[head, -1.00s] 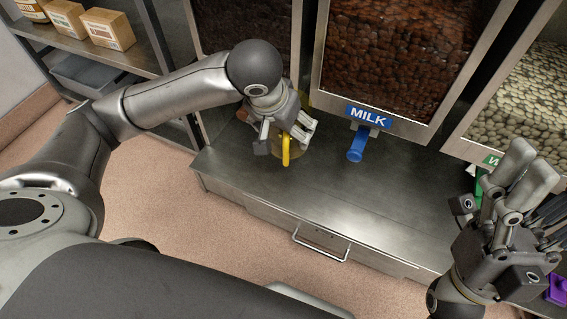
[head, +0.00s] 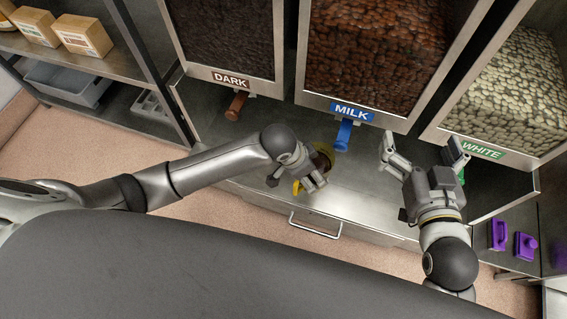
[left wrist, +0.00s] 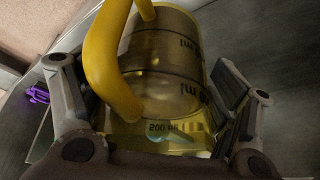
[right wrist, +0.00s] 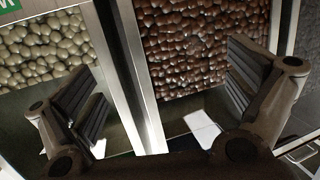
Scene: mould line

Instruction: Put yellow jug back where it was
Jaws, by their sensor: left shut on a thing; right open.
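The yellow jug (head: 325,156) is see-through, with a solid yellow handle. My left gripper (head: 318,172) is shut on it, over the steel counter (head: 375,190), just left of and in front of the blue MILK spout (head: 344,135). The left wrist view shows the jug (left wrist: 165,55) between both fingers (left wrist: 160,115), its handle on the left and a 200 ml mark on its wall. Its contents are unclear. In the head view the gripper partly hides it. My right gripper (head: 425,155) is open and empty, in front of the MILK and WHITE dispensers.
The DARK dispenser's brown spout (head: 236,106) is at the left. The WHITE label (head: 482,149) is at the right. Purple items (head: 498,235) sit on a lower shelf at the right. A shelf with boxes (head: 83,36) stands at the left. The counter's left part is clear.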

